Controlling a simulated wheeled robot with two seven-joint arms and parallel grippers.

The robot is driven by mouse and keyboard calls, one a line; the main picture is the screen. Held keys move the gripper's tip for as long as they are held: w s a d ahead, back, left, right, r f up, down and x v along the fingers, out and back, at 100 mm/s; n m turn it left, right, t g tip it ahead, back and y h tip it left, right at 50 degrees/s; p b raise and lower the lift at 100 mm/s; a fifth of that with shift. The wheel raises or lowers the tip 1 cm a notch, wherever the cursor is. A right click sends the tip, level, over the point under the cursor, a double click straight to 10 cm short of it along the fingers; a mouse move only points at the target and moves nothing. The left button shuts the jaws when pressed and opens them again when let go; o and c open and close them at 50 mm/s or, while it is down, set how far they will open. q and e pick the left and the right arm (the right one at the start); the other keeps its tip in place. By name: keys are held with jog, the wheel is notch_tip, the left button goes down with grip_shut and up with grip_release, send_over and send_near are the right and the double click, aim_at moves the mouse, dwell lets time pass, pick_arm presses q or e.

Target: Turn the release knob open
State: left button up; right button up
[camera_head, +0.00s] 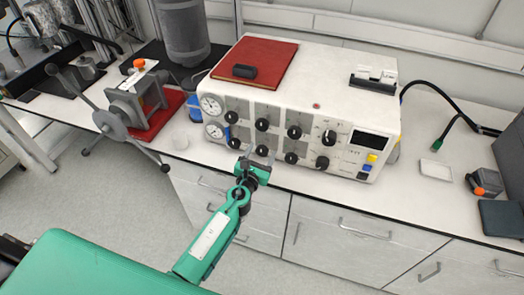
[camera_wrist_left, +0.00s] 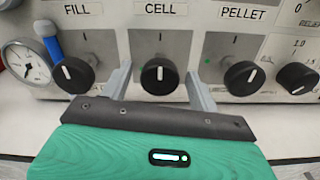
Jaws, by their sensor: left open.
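A white control box (camera_head: 300,75) with gauges and two rows of black knobs stands on the bench. In the left wrist view its lower knobs are labelled FILL (camera_wrist_left: 73,75), CELL (camera_wrist_left: 159,76) and PELLET (camera_wrist_left: 243,77). My left gripper (camera_head: 259,155) is open in front of the lower row. In the left wrist view its fingers (camera_wrist_left: 158,72) appear on either side of the CELL knob, with its white mark pointing up. I cannot tell whether they touch it. My right gripper is not in view.
A red book (camera_head: 262,58) lies on the box. A blue lever (camera_wrist_left: 52,45) sticks out above the FILL knob. A press with long spokes (camera_head: 125,118) stands at left. Cables and a dark device (camera_head: 510,150) are at right. Drawers (camera_head: 340,235) lie below the bench.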

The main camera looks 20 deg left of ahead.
pick_arm(q)
jog(key=shift+w, duration=0.5)
jog(key=c, duration=1)
jog(key=shift+o, duration=0.2)
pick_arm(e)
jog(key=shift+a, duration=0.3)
